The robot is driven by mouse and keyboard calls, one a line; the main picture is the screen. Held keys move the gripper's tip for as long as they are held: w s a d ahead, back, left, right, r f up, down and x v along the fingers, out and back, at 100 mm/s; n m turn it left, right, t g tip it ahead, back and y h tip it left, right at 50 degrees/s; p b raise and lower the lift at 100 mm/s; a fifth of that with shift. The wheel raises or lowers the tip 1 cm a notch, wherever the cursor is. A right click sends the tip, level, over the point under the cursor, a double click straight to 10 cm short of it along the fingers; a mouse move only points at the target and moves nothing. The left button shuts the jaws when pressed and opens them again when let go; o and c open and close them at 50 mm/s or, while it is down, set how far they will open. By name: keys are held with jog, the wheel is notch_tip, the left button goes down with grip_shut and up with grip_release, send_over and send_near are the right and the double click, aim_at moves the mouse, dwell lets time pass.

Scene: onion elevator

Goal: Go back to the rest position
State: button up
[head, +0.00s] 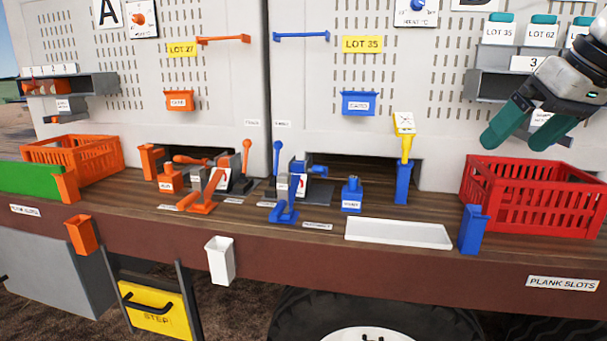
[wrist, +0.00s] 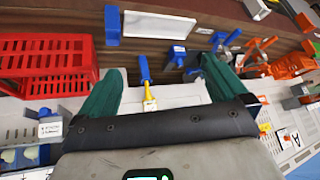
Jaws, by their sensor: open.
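My gripper (head: 525,127) is at the upper right in the head view, in the air above the red crate (head: 532,200) and in front of the grey shelf. Its two green fingers are apart, with nothing visible between them at the tips. In the wrist view my gripper (wrist: 160,88) shows the fingers wide apart. The blue holder with the yellow-handled tool (wrist: 148,90) shows between them, farther off. The red crate is to the left there (wrist: 45,65).
A white tray (head: 398,233) lies on the plank table, with a blue post (head: 473,230) beside it. Blue and orange lever devices stand mid-table. An orange crate (head: 75,155) is at the left. The pegboard wall (head: 225,75) rises behind. Labelled teal-lidded jars (head: 542,30) stand on the upper shelf.

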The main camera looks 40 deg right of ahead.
jog(key=w+a+f+n+t+y, duration=0.1)
jog(key=w+a+f+t, duration=0.1)
jog(key=w, duration=0.3)
jog(key=w+a+f+n+t+y, duration=0.1)
jog(key=w+f+t+y, duration=0.1)
jog(key=w, duration=0.3)
jog(key=w+a+f+y, duration=0.1)
jog(key=w+a+f, duration=0.3)
jog(key=f, duration=0.5)
jog(key=w+a+f+y, duration=0.1)
jog(key=w+a+f, duration=0.4)
jog(key=f, duration=0.3)
jog(key=s+a+f+g, duration=0.1)
jog(key=s+a+f, duration=0.25)
jog(key=f, duration=0.45)
jog(key=s+a+f+g, duration=0.25)
jog(key=a+f, duration=0.25)
jog(key=f, duration=0.4)
jog(key=s+a+f+g, duration=0.1)
jog(key=s+a+f, duration=0.3)
jog(key=f, duration=0.4)
jog(key=s+f+n+g+h, duration=0.1)
jog(key=s+f+g, duration=0.1)
jog(key=s+f, duration=0.3)
jog(key=s+a+f+n+g+h+p, duration=0.1)
jog(key=s+f, duration=0.4)
jog(key=s, duration=0.7)
jog(key=shift+s+f+n+g+h, duration=0.2)
jog(key=shift+s+n+g+h, duration=0.1)
jog(key=shift+g+h, duration=0.55)
